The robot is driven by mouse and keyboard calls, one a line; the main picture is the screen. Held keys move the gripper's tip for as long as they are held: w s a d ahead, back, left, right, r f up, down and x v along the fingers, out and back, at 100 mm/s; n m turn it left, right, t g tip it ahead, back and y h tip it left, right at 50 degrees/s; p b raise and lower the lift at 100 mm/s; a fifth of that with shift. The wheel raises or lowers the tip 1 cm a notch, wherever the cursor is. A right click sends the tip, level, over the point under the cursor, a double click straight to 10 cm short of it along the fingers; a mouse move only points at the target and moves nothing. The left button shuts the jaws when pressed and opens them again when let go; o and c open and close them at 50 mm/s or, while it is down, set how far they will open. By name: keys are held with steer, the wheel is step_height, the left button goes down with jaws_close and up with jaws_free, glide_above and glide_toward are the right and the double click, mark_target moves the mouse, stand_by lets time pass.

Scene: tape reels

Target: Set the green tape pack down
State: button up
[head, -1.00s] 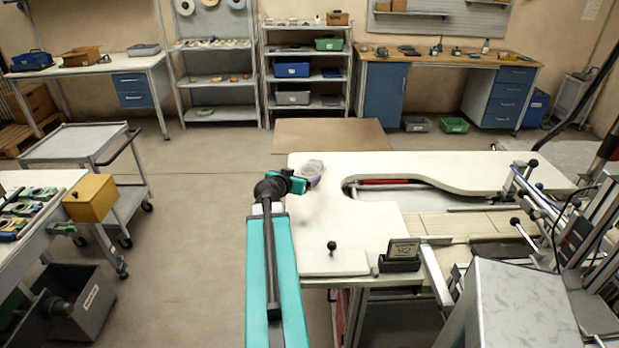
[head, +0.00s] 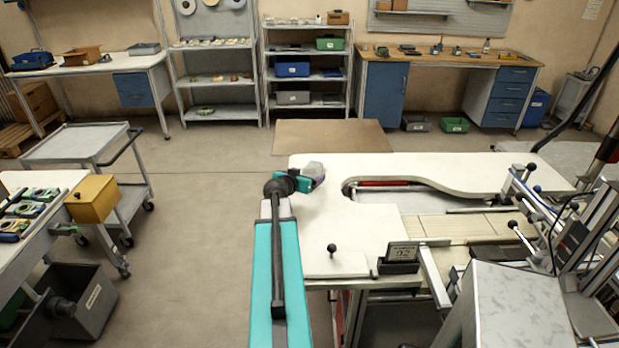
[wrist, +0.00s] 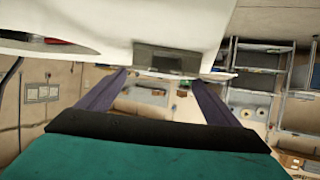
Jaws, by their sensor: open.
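My gripper (head: 317,171) is above the far-left part of the white table (head: 360,225), near its left edge. In the wrist view its two purple-grey fingers (wrist: 160,78) stand apart, with nothing visible held between them. I cannot make out a green tape pack at the gripper or on the white table around it. Several green and blue-green packs (head: 38,196) lie on the bench at the far left, too small to tell apart. In the wrist view a dark grey block (wrist: 168,60) shows against the white surface, beyond the fingers; I cannot tell what it is.
A black stand with a number card (head: 402,253) and a white plate with a black knob (head: 332,250) are at the table's front. Machine frames and knobs (head: 540,215) crowd the right. The white table's middle looks clear.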

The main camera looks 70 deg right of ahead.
mark_target(310, 172)
steer(key=shift+d, duration=0.1)
steer(key=p+x, duration=0.2)
steer(key=x, duration=0.1)
steer(key=shift+w+r+p, duration=0.1)
steer(key=shift+r+p, duration=0.15)
steer(key=shift+p, duration=0.15)
steer(key=shift+p+x, duration=0.5)
steer(key=shift+x, duration=0.55)
steer(key=shift+f, duration=0.15)
steer(key=c, duration=1.2)
steer(key=shift+r+b, duration=1.65)
steer(key=shift+r, duration=3.35)
